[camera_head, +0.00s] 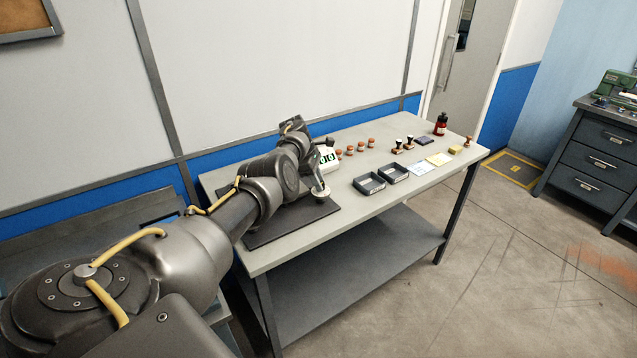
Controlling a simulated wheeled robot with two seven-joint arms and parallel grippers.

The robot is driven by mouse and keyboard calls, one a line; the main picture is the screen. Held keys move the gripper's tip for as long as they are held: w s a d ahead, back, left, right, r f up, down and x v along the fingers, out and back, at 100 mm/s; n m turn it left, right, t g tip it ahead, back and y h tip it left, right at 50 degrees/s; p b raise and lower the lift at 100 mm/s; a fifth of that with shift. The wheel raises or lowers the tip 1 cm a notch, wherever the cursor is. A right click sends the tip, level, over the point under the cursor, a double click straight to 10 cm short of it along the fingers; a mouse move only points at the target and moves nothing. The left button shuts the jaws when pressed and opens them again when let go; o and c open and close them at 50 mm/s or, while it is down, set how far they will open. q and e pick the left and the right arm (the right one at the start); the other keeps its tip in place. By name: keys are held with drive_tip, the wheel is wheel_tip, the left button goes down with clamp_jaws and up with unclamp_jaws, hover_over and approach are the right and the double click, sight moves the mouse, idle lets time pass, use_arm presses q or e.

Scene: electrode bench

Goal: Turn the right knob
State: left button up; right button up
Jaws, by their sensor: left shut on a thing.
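A white device with a green-lit display (327,158) stands on the bench, partly hidden behind my left arm. My left gripper (320,188) is in front of and below the display, over the dark mat. It is shut on a small pale round piece (321,194), which looks like a knob. The gripper covers much of it, and its marks are too small to read. I cannot make out a second knob, and I cannot tell how far this one is turned. My right gripper is not in view.
The bench (310,232) also holds two dark trays (370,184), several reddish-brown jars, stamps, paper notes (439,159), a yellow block (454,149) and a red-and-black bottle (440,125). The dark mat (285,222) lies under my gripper. The bench's front strip is clear.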

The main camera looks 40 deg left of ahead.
use_arm(q)
drive_tip(key=o, duration=1)
drive_tip(key=b+v, duration=0.1)
drive_tip(key=v, duration=0.9)
drive_tip(key=shift+a+r, duration=0.25)
drive_tip(key=shift+r, duration=0.1)
drive_tip(key=shift+s, duration=0.1)
